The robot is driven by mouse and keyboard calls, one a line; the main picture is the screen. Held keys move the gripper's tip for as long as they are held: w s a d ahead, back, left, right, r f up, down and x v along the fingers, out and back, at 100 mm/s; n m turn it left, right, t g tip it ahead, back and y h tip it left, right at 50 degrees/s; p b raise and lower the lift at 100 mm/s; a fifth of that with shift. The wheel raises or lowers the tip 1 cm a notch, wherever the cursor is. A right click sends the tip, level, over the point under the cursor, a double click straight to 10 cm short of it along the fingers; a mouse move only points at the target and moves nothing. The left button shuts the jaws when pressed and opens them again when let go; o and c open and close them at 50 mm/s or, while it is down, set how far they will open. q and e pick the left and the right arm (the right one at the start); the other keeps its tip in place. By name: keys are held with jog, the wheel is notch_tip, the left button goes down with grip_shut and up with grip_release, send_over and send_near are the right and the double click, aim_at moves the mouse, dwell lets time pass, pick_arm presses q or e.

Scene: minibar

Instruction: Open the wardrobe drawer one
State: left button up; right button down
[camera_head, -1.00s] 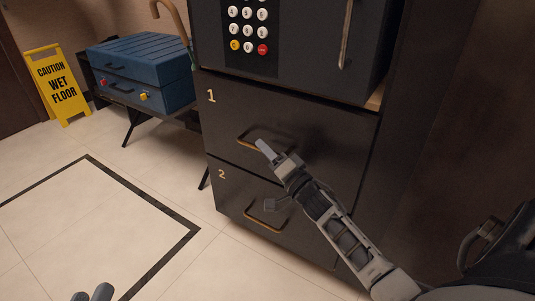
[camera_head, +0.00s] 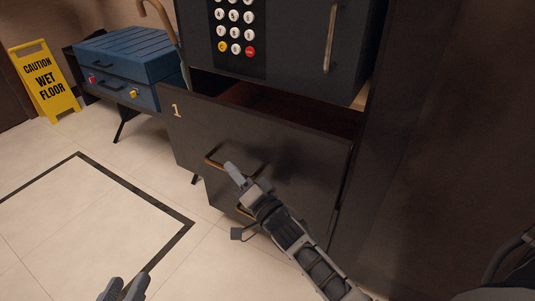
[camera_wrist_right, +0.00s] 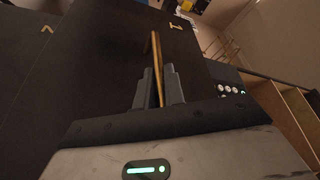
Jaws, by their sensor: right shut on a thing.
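Drawer one (camera_head: 305,165) is a dark panel marked 1. It stands pulled out from the cabinet, with a dark gap showing above its front. Its bronze bar handle (camera_head: 213,160) is partly hidden by my right gripper (camera_head: 232,170). In the right wrist view the fingers (camera_wrist_right: 159,90) are shut on the handle (camera_wrist_right: 155,55). My left gripper (camera_head: 125,290) shows only its fingertips at the bottom edge of the head view, away from the drawer; they are apart.
A lower drawer with its own handle (camera_head: 243,211) lies beneath drawer one, partly hidden. A keypad safe (camera_head: 290,35) sits above. A blue chest (camera_head: 128,62) and a yellow wet floor sign (camera_head: 45,82) stand left. The tiled floor in front is clear.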

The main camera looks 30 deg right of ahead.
pick_arm(q)
jog(key=shift+d, duration=0.1)
pick_arm(e)
jog(key=shift+s+a+f, duration=0.1)
jog(key=shift+s+f, duration=0.05)
jog(key=c, duration=1.5)
grip_release()
jog(key=shift+s, duration=0.1)
